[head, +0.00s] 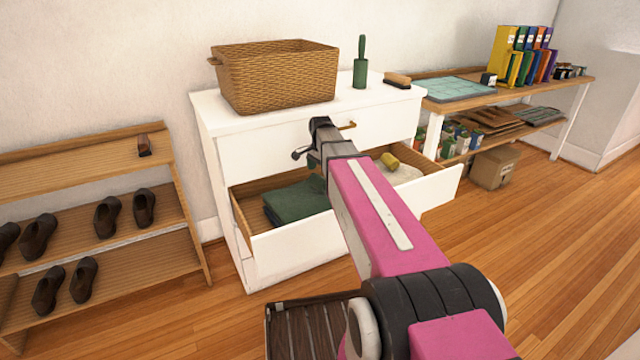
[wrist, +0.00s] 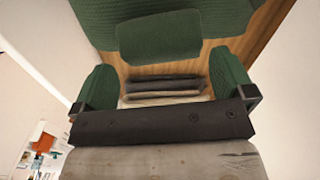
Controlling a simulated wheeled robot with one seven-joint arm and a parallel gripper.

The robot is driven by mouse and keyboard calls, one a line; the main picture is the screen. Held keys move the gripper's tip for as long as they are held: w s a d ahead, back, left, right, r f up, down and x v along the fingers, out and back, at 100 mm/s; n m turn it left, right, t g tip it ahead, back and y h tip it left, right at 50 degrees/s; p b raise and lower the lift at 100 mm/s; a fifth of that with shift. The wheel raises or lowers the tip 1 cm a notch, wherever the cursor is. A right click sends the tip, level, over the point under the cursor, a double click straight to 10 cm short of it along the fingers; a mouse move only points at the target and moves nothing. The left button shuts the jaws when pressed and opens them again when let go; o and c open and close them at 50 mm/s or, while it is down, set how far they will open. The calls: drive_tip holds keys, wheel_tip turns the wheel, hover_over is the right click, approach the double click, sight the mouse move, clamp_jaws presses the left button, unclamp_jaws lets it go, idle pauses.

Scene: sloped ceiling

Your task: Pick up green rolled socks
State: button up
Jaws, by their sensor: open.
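In the head view my gripper (head: 305,153) is above the open drawer, partly hidden by my arm. It also shows in the wrist view (wrist: 165,82), open, its black finger mounts wide apart at left and right. A smooth green bundle (wrist: 160,37), perhaps the rolled socks, is ahead of the gap between the fingers, against dark green folded cloth. Ribbed green shapes stand at both fingers; I cannot tell whether these are pads or socks. Grey and beige folded strips (wrist: 162,90) show between them. In the head view the green cloth (head: 297,203) fills the drawer's left part.
The open drawer (head: 300,250) also holds an olive roll (head: 388,160) and pale cloth (head: 407,174). A wicker basket (head: 277,78), green bottle-like object (head: 360,68) and brush (head: 397,80) stand on the white dresser. A shoe rack (head: 100,230) is left, a wooden shelf table (head: 540,88) right.

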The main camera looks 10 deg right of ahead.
sight(320, 176)
drive_tip(key=shift+f, duration=2.6)
drive_tip(key=c, duration=0.6)
